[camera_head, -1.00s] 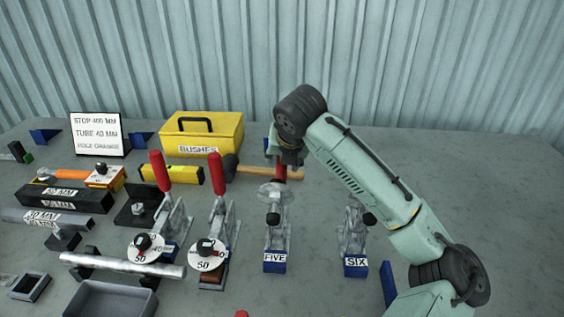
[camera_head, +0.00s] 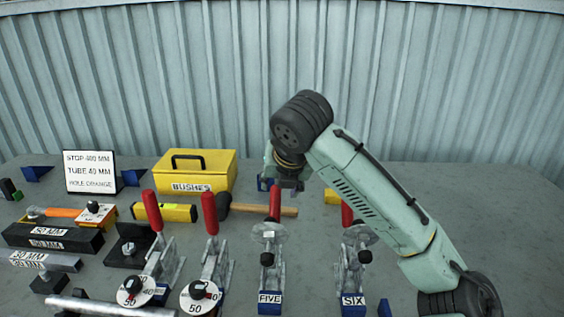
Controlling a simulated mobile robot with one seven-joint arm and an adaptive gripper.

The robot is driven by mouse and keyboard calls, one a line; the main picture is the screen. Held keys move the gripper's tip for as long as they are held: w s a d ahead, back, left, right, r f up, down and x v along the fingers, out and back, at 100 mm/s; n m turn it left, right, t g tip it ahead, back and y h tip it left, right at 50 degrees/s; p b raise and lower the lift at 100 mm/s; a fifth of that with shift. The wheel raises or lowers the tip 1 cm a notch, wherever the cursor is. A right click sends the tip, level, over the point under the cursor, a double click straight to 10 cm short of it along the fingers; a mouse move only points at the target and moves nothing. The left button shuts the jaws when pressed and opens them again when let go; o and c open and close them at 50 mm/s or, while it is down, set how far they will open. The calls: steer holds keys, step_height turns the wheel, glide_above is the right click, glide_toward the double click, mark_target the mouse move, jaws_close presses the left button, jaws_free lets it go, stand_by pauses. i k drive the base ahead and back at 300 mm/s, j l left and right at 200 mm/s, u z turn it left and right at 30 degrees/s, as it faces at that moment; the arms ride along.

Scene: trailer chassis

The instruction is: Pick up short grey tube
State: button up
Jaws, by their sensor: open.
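A grey bar or tube (camera_head: 45,260) with a white size label lies at the left, across a small black support. A long shiny grey tube (camera_head: 105,307) lies at the bottom left, cut off by the picture's lower edge. I cannot tell for sure which of these is the short grey tube. My gripper (camera_head: 288,185) points down beyond the clamp marked FIVE, far to the right of both tubes. It is small and dark here, its fingers are partly hidden, and nothing shows held in it.
Toggle clamps with red handles stand in front, among them FIVE (camera_head: 270,275) and SIX (camera_head: 352,275). Black labelled blocks (camera_head: 52,237) lie left. The table's right back is clear.

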mark_target(40, 261)
steer(key=k+j, duration=0.2)
steer(key=j, duration=0.15)
steer(key=k+j, duration=0.25)
steer(key=j, duration=0.15)
steer(key=k+j, duration=0.2)
steer(key=j, duration=0.15)
